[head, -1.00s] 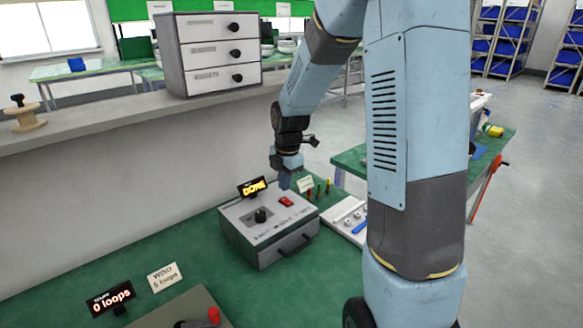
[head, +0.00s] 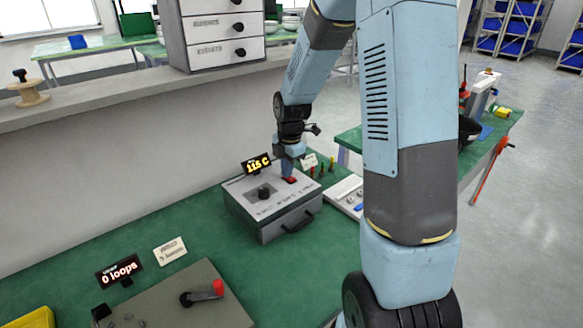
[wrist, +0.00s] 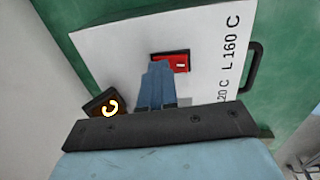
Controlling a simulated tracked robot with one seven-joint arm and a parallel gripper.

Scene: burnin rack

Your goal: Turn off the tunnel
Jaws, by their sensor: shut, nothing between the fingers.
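The tunnel is a grey box (head: 245,196) on the green bench, with a black knob (head: 263,192), a front handle (head: 299,220) and a red rocker switch (head: 290,180) on its top. Its small display (head: 257,164) reads about 115 C. In the wrist view, the red switch (wrist: 181,61) sits on the white top panel (wrist: 110,50), with a handle (wrist: 253,66) at the right. My gripper (wrist: 158,66) is shut and empty, with its fingertips at the left edge of the switch. I cannot tell whether they touch it. In the head view, my gripper (head: 287,172) hides part of the switch.
A white tray (head: 345,194) and several upright coloured tools (head: 322,168) stand right of the box. A winding board with a red-handled crank (head: 190,300) lies in front, near a "0 loops" display (head: 119,270). A drawer cabinet (head: 222,35) stands on the ledge behind.

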